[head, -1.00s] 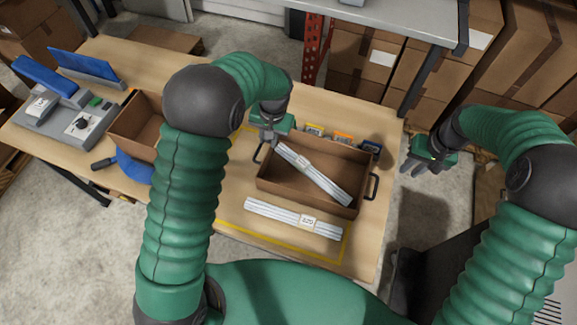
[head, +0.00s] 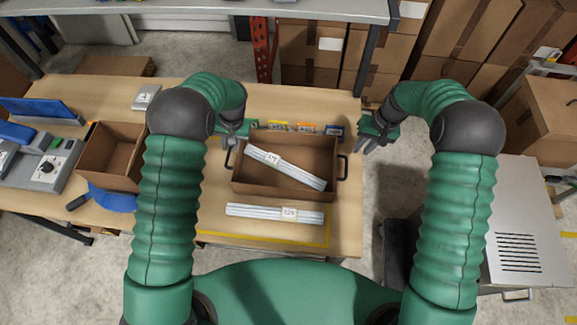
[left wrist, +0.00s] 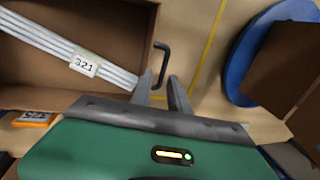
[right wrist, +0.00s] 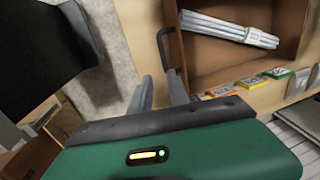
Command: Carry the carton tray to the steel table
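The carton tray (head: 285,192) is an open brown box with black handles at its left and right ends, on the wooden table. A white bundle of strips (head: 285,167) lies slanted inside. My left gripper (head: 230,141) is open by the left handle (head: 228,158); in the left wrist view that handle (left wrist: 161,62) lies just ahead of the parted fingers. My right gripper (head: 366,146) is open beyond the right handle (head: 344,168); in the right wrist view the handle (right wrist: 161,48) lies ahead of the fingers. Neither gripper holds anything.
A second white bundle (head: 260,214) lies in front of the tray, inside yellow tape. An open brown box (head: 92,156) and a grey scale (head: 45,172) stand left. A grey metal surface with slots (head: 520,190) stands right; I cannot tell whether it is the steel table.

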